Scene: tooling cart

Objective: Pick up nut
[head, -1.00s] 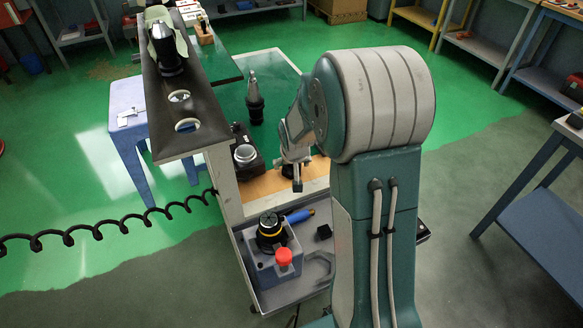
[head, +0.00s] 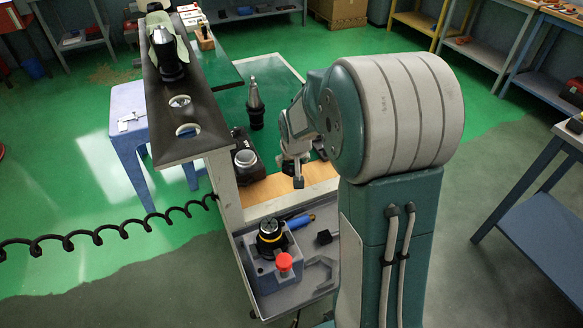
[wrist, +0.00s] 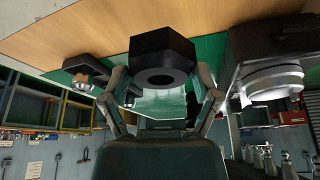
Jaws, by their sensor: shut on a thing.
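A black hexagonal nut (wrist: 163,58) with a round hole shows in the middle of the wrist view, between the fingers of my gripper (wrist: 163,84). The fingers press on it from both sides. In the head view my gripper (head: 298,180) points down over the wooden strip of the cart top (head: 265,191). The nut is hard to make out there, being small and dark beside the fingers. I cannot tell from these views how far it is above the wood.
A black device with a pale ring (head: 246,158) stands left of my gripper, and a tapered tool holder (head: 255,103) behind it. A dark raised shelf with holes (head: 178,130) runs along the left. The lower tray holds a grey block with a red knob (head: 284,262) and a small black block (head: 324,237).

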